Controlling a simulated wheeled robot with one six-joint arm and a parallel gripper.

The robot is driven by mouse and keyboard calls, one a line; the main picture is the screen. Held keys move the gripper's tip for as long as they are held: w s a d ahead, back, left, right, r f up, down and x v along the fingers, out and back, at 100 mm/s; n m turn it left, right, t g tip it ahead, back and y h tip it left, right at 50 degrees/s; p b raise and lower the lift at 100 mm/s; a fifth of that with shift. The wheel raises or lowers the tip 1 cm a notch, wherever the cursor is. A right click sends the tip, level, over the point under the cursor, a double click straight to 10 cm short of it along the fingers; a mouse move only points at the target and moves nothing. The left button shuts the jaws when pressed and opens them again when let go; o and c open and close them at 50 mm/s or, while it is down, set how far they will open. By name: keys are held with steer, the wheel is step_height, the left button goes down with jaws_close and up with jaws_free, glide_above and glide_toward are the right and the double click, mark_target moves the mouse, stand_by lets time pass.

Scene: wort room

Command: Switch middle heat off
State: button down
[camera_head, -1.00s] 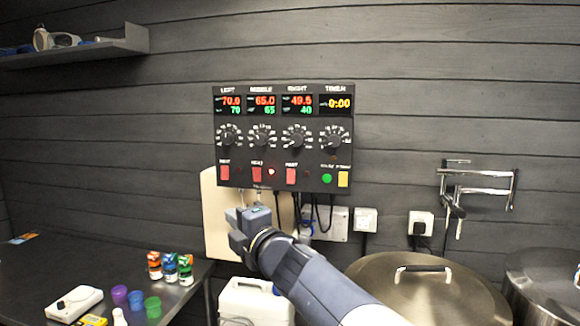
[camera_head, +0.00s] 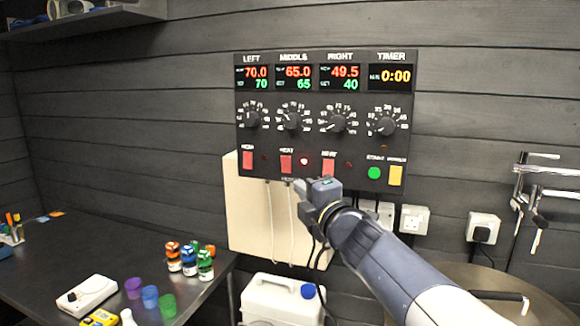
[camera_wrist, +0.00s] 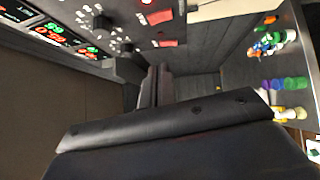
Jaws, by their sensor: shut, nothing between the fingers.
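The black control panel (camera_head: 300,135) hangs on the wall. Its red middle heat switch (camera_head: 286,164) has a glowing lamp (camera_head: 304,161) to its right. The middle display (camera_head: 297,78) reads 65.0 over 65. My gripper (camera_head: 300,187) is shut and empty, just below the panel's lower edge, slightly right of the middle switch in the picture. I cannot tell whether it touches the panel. In the wrist view the closed fingers (camera_wrist: 155,88) point along the panel's underside, and two red switches (camera_wrist: 165,43) show above them; which ones is unclear.
The left heat switch (camera_head: 247,159) and right heat switch (camera_head: 328,168) flank the middle one, the right one close above my gripper. Cables hang below the panel before a beige board (camera_head: 245,215). A white canister (camera_head: 280,298) stands below. A table with small bottles (camera_head: 189,260) is at left.

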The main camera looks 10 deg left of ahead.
steer(key=shift+w+a, duration=0.1)
steer(key=p, duration=0.5)
glide_toward(281, 161)
steer(key=x, duration=0.4)
steer(key=shift+a+r, duration=0.25)
steer(key=shift+a, duration=0.3)
steer(key=shift+w+d+p, duration=0.1)
steer(key=shift+w+p, duration=0.4)
steer(key=shift+w, duration=0.2)
steer(key=shift+f, duration=0.1)
